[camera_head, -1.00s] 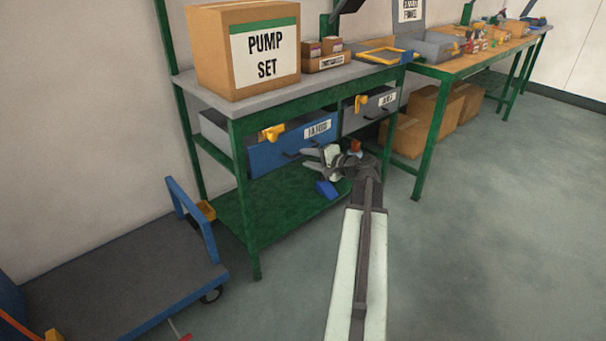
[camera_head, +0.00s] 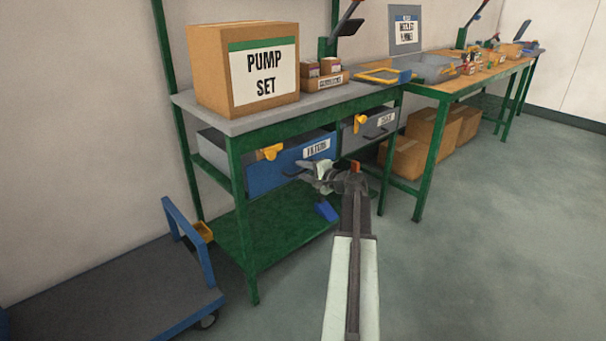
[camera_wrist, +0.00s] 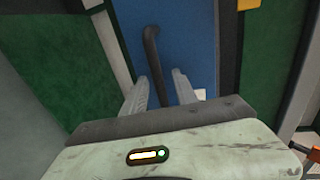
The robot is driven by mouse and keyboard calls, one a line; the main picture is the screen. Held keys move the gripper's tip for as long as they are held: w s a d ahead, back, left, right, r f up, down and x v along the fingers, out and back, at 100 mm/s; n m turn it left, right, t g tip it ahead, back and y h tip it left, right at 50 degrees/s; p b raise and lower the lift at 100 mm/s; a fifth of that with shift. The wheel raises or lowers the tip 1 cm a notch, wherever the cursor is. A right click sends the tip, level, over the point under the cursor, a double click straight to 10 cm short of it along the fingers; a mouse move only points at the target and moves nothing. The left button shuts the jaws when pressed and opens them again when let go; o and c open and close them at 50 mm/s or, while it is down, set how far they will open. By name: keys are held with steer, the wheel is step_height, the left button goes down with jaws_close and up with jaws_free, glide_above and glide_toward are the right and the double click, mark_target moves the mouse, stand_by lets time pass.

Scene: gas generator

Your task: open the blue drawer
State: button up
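The blue drawer (camera_head: 262,178) sits under the grey top of the near bench and looks shut. It has a white label (camera_head: 317,149) and a yellow latch (camera_head: 272,152) at its upper edge. My gripper (camera_head: 312,172) is in front of the drawer's right part, below the label. In the wrist view the blue front (camera_wrist: 190,35) fills the middle. Its dark bar handle (camera_wrist: 152,50) reaches down between the two pale fingers of my gripper (camera_wrist: 158,80). The fingers are apart, with gaps beside the handle. Part of the handle is hidden by my gripper in the head view.
A grey drawer (camera_head: 362,134) with its own yellow latch is to the right. A green bench leg (camera_head: 240,205) stands left of my gripper, and the green lower shelf (camera_head: 265,232) is below. A blue-framed cart (camera_head: 120,280) is at lower left. The floor at right is clear.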

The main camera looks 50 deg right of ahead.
jaws_close()
stand_by(1.3)
